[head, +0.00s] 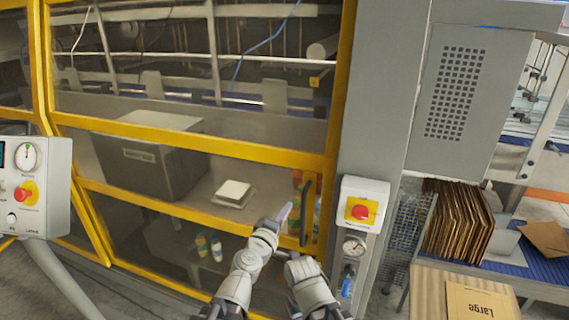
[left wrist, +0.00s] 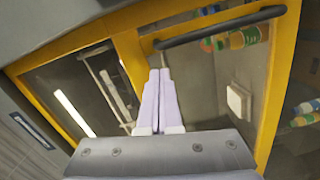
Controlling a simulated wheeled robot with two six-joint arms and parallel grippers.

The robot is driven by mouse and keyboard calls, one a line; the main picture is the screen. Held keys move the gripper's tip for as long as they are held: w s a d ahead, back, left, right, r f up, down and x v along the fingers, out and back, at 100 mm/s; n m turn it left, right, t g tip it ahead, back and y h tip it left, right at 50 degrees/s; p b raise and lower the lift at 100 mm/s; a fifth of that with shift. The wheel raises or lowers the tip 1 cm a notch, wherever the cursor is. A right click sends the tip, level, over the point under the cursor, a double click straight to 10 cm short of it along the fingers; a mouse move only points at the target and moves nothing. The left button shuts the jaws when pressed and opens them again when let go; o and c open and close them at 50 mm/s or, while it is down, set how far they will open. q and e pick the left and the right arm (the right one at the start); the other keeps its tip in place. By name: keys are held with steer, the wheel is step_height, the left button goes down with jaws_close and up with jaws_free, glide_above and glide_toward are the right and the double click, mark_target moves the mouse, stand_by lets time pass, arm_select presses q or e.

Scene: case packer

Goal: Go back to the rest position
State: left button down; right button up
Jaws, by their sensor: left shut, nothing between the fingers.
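My left gripper (head: 284,211) is in front of the yellow-framed machine door (head: 190,143), just left of the dark vertical door handle (head: 308,215). Its pale lilac fingers are together and empty. In the left wrist view the gripper (left wrist: 159,73) points at the yellow frame, and the black handle (left wrist: 220,26) runs across near the fingertips. I cannot tell the exact gap to the handle, but the fingers are not around it. Another grey arm part shows at the bottom centre in the head view. My right gripper's fingers do not show.
A red emergency button box (head: 363,204) and a gauge (head: 354,247) sit on the grey column right of the handle. A control box (head: 35,188) stands at the left. Flat cartons (head: 458,222) stand at the right. Bottles (head: 208,246) show behind the panel.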

arm_select(q)
steer(key=s+a+f+m+g, duration=0.2)
steer(key=s+f+m+g, duration=0.1)
steer(key=f+m+g, duration=0.3)
steer(key=s+a+f+m+g, duration=0.2)
steer(key=s+f+m+g, duration=0.15)
steer(key=f, duration=0.45)
steer(key=s+a+f+m+g+y, duration=0.1)
steer(key=s+a+f+g+y, duration=0.2)
steer(key=s+a, duration=0.3)
steer(key=s+a+f+m+g+y, duration=0.1)
steer(key=s+a+f+g+y, duration=0.25)
steer(key=a, duration=0.45)
steer(key=s+d+f+m+b, duration=0.1)
steer(key=s+d+f+b, duration=0.1)
steer(key=d, duration=0.3)
steer(key=s+d+f+m+y+b, duration=0.1)
steer(key=s+d+f+m+b, duration=0.1)
steer(key=s+d, duration=0.2)
steer(key=shift+s+d, duration=0.25)
steer(key=shift+d, duration=1)
steer(key=shift+y, duration=0.25)
